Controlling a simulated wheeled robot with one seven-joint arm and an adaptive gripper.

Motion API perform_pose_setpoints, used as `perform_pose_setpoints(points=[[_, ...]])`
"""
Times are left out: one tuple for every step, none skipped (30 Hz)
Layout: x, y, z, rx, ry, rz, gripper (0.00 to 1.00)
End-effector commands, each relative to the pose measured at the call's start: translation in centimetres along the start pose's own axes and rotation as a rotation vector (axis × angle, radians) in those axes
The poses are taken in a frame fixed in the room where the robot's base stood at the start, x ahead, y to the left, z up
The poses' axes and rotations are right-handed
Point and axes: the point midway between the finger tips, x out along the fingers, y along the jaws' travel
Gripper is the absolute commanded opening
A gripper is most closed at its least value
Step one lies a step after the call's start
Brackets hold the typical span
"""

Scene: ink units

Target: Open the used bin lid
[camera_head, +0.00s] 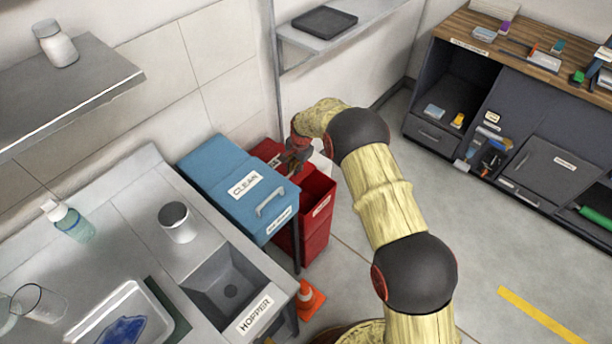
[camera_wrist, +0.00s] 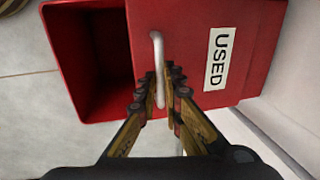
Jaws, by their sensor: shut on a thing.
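The used bin is red. It stands right of the blue bin in the head view (camera_head: 318,222) and fills the top of the wrist view (camera_wrist: 63,30). Its red lid (camera_wrist: 192,25) carries a white USED label (camera_wrist: 219,58) and a pale bar handle (camera_wrist: 157,45). My gripper (camera_wrist: 161,82) is shut on the handle; the fingers stand on both sides of it. A dark opening into the bin (camera_wrist: 95,50) shows left of the lid. In the head view my gripper (camera_head: 296,152) is over the bin and partly covers the lid.
A blue bin marked CLEAN (camera_head: 215,170) stands close on the left. A steel counter with a HOPPER basin (camera_head: 228,283) is in front of it. An orange cone (camera_head: 310,299) stands on the floor. A shelf (camera_head: 340,35) is above and behind. Open floor lies to the right.

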Motion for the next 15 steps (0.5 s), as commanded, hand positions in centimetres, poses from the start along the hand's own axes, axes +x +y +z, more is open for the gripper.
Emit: perform_pose_setpoints(points=[[0.3, -1.1, 0.0, -0.002, 0.000, -0.002, 0.00], [0.4, -1.6, 0.0, -0.001, 0.001, -0.002, 0.00], [0.6, -2.2, 0.0, -0.001, 0.000, -0.001, 0.00], [0.6, -2.6, 0.0, -0.001, 0.000, -0.002, 0.00], [0.7, -3.0, 0.0, -0.001, 0.001, -0.002, 0.00], [0.8, -3.4, 0.0, -0.002, 0.000, -0.001, 0.00], [0.8, -3.8, 0.0, -0.002, 0.000, -0.001, 0.00], [0.9, -4.0, 0.0, -0.001, 0.000, -0.001, 0.00], [0.9, -4.3, 0.0, 0.000, 0.000, -0.001, 0.00], [1.0, -4.4, 0.0, 0.000, 0.001, -0.001, 0.00], [0.9, -4.6, -0.1, 0.000, 0.001, -0.001, 0.00], [0.9, -4.7, -0.1, 0.000, 0.001, -0.002, 0.00], [0.9, -4.8, -0.1, 0.001, 0.001, -0.001, 0.00], [0.9, -4.8, -0.1, 0.001, 0.001, -0.001, 0.00], [0.9, -4.9, -0.1, 0.001, 0.000, -0.001, 0.00]])
